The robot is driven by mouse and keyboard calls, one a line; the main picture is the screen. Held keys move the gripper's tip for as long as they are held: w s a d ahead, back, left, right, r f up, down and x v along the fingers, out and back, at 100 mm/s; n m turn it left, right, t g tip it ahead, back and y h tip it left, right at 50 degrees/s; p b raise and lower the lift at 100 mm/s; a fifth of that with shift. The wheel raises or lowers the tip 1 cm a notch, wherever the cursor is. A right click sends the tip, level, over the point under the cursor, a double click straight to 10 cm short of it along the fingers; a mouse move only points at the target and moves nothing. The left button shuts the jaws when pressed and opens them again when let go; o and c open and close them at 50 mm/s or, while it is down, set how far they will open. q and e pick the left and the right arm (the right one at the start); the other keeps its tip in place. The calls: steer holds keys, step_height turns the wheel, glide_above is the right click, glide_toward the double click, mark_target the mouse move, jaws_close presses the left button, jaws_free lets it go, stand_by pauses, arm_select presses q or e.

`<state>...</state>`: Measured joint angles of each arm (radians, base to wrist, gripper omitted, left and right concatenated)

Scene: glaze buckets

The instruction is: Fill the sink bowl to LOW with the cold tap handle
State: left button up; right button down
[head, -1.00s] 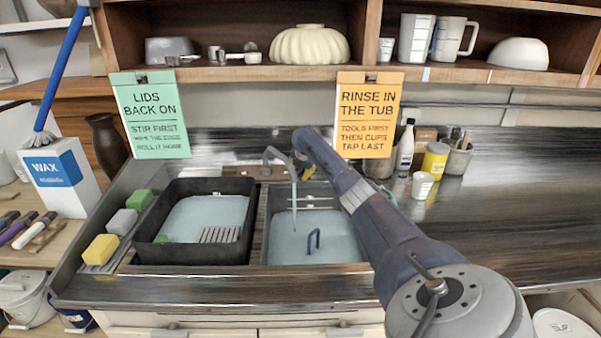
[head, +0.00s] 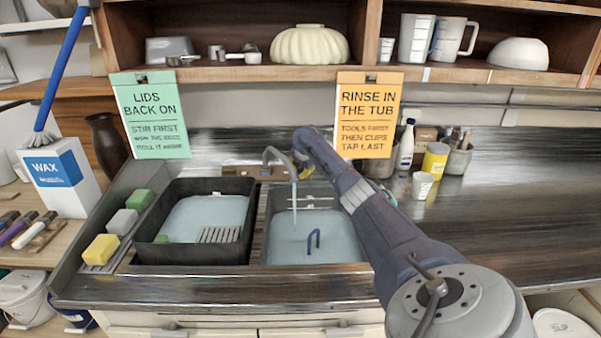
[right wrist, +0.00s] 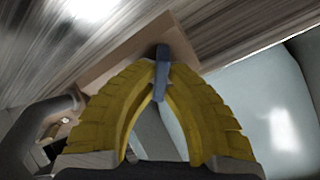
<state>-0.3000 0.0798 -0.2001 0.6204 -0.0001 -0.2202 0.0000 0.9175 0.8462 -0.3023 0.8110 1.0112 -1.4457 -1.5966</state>
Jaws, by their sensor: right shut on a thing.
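The sink bowl (head: 340,243) is the right-hand basin, with pale water over its bottom and a blue loop (head: 313,240) standing up from the water. Pale level marks (head: 305,198) show on its back wall, too small to read. The curved metal tap (head: 280,158) hangs over the bowl, and a thin stream (head: 295,210) runs down from its spout. My right gripper (head: 302,168) is behind the bowl, partly hidden by my arm. In the right wrist view its yellow fingers (right wrist: 160,78) are closed on a blue tap handle (right wrist: 162,58). My left gripper is out of view.
A dark tub (head: 160,250) with a grey grate (head: 218,235) sits left of the bowl. Sponges (head: 101,249) lie on the left ledge. An orange sign (head: 366,115) hangs above my right arm. The counter at right is mostly clear.

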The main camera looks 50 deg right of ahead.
steer(key=m, duration=0.4)
steer(key=shift+w+m+t, duration=0.1)
steer(key=shift+m+t, duration=0.2)
steer(key=shift+t, duration=0.1)
steer(key=m, duration=0.4)
steer(key=shift+w+r+m, duration=0.1)
steer(key=shift+w+m, duration=0.05)
steer(key=shift+m, duration=0.55)
steer(key=c, duration=1.5)
jaws_free()
steer(key=shift+o, duration=0.2)
steer(key=shift+r, duration=5.05)
